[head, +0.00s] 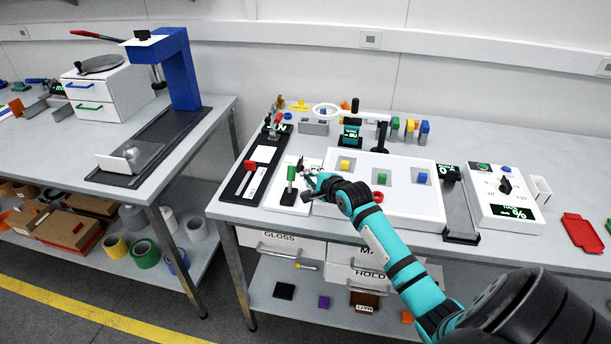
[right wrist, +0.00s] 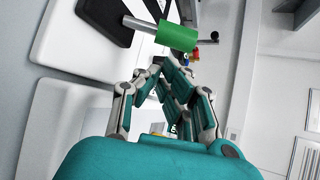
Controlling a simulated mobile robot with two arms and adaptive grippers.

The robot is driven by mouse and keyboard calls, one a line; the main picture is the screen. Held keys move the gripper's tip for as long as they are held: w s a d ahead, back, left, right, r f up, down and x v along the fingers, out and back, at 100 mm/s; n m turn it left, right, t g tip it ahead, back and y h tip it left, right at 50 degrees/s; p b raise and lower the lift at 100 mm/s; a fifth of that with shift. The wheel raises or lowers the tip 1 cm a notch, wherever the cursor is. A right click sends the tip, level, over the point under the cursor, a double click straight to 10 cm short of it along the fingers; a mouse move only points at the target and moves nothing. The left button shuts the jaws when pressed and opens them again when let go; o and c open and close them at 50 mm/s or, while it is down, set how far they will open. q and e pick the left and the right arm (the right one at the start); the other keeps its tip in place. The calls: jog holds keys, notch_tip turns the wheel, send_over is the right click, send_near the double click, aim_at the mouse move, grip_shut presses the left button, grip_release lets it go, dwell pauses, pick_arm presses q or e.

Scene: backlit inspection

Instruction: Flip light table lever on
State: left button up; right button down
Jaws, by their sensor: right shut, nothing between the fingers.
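The light table (head: 410,207) is a low white box on the bench with small coloured blocks on its top. At its left a lever with a green handle (head: 291,173) stands up from a black slot in a white plate (head: 303,207). My right gripper (head: 307,176) is shut and empty, just right of the green handle. In the right wrist view the green handle (right wrist: 178,36) sits on a grey shaft beyond the fingertips (right wrist: 168,66); I cannot tell whether they touch. My left gripper is not in view.
A white dial box (head: 505,205) is at the right, near a red tray (head: 582,233).

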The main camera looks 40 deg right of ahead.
jog(key=shift+x, duration=1.5)
